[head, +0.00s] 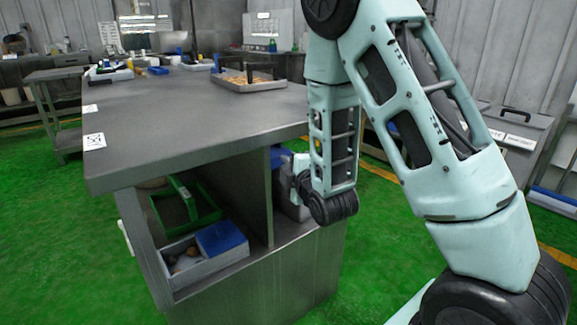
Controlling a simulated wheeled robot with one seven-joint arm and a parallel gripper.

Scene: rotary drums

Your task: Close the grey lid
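A grey bin (507,150) stands on the floor at the right, behind my arm. Its sloped grey lid (515,124) has a black handle on top and a white label on the front. The lid looks down on the bin, but my arm hides its left part and I cannot tell whether it is fully shut. My arm rises from the lower right, bends over the top and comes down beside the right end of the workbench.
A steel workbench (200,115) fills the left and middle, with a tray of orange-brown pieces (249,84) on top. Its open shelf holds a green crate (188,207) and a grey box with a blue part (207,262). Green floor is free at the left and between bench and bin.

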